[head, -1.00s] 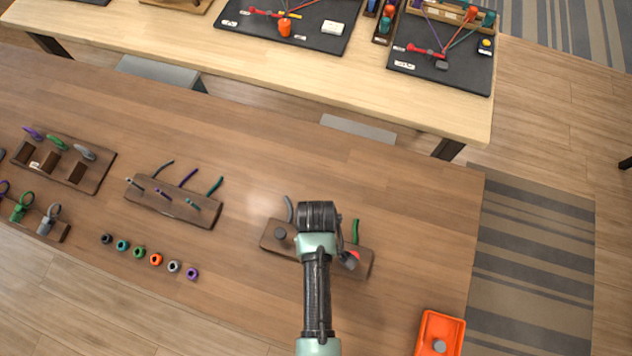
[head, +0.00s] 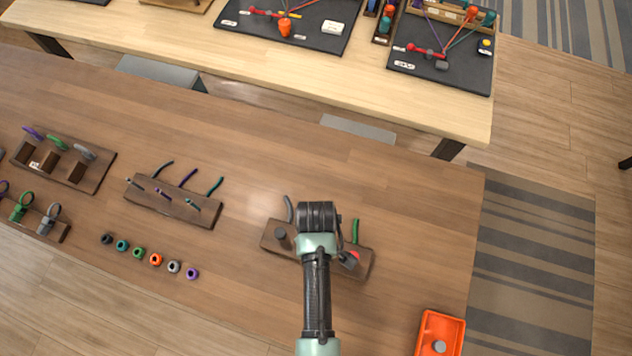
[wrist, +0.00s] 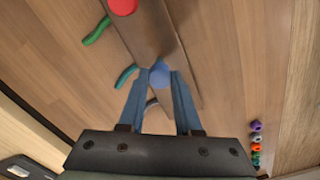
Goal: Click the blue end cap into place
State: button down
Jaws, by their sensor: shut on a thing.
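The blue end cap (wrist: 161,75) is between the tips of my gripper (wrist: 159,82) in the wrist view. The gripper is shut on it. The cap sits over a dark wooden block (wrist: 150,38), in line with a short blue-teal cord (wrist: 126,76) that sticks out of the block's side. I cannot tell whether the cap is fully seated. In the head view my arm hides the cap and the middle of the block (head: 268,242); the fingertips are hidden there too.
The block also carries a red cap (wrist: 122,6) by a green cord (wrist: 97,30), and a grey cap (head: 280,233) by a grey cord (head: 288,208). Several loose caps (head: 156,259) lie in a row to the left. An orange tray (head: 428,325) stands front right.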

jog(key=shift+f+b, duration=0.45)
jog(key=shift+f, duration=0.4)
jog(key=shift+c, duration=1)
grip_release()
jog(key=shift+r, duration=0.1)
notch_tip(320, 180, up, 6)
jog(key=p, duration=0.6)
jog(key=shift+w, duration=0.15)
